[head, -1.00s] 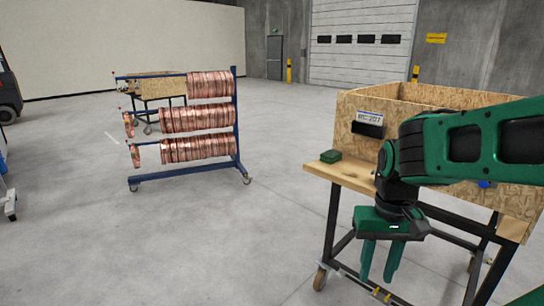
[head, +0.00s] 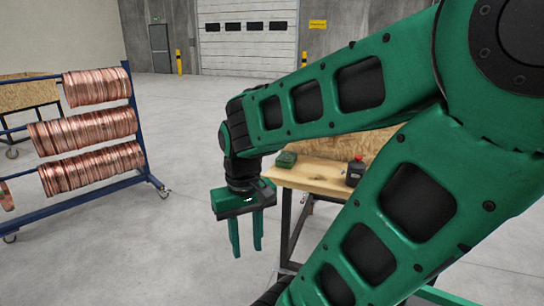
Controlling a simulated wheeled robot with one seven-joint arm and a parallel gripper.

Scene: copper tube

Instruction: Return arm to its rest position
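My gripper (head: 246,236) hangs at the end of my green arm, left of centre in the head view. Its two green fingers point down and stand apart, with nothing between them. It shows in front of the floor, left of the wooden table's left edge.
The copper tube rack (head: 140,182) stands at the left, loaded with copper coils (head: 95,88). The wooden table (head: 318,177) carries a green case (head: 287,159) and a dark bottle with a red cap (head: 356,170). Open concrete floor lies between rack and table.

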